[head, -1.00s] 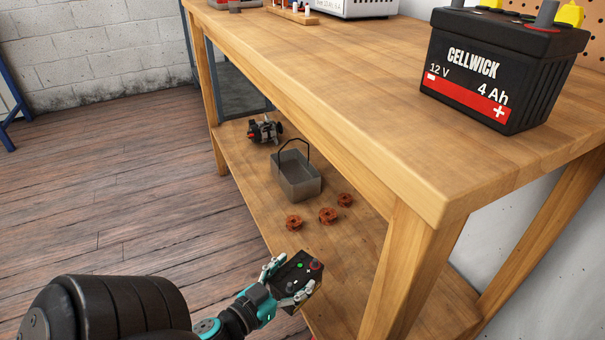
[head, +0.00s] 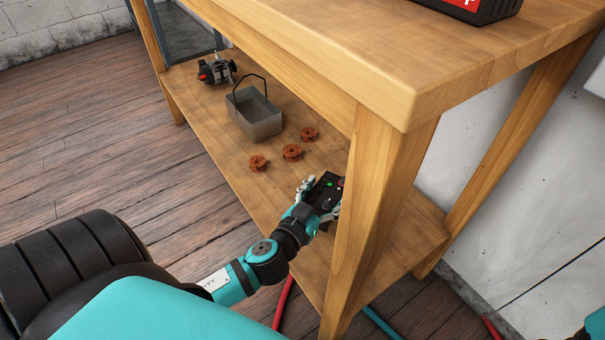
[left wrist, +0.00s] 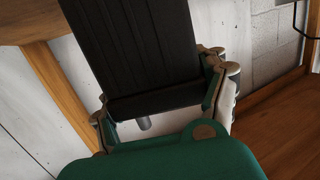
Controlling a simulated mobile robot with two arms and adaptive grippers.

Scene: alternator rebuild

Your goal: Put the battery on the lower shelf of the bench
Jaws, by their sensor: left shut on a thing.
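My left gripper (head: 322,198) is shut on a black box-shaped battery (head: 326,186) with a green and a red spot on its top. The gripper and battery are over the near part of the bench's lower shelf (head: 205,140), partly behind the front bench leg. I cannot tell whether the battery touches the shelf. In the left wrist view the battery's dark ribbed side (left wrist: 140,50) fills the space between the fingers (left wrist: 160,105). My right gripper is out of view.
On the lower shelf are three copper-coloured rings (head: 292,152), a grey open bin (head: 255,115) with a handle, and an alternator (head: 216,70). The bench leg (head: 375,200) stands close to my gripper.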

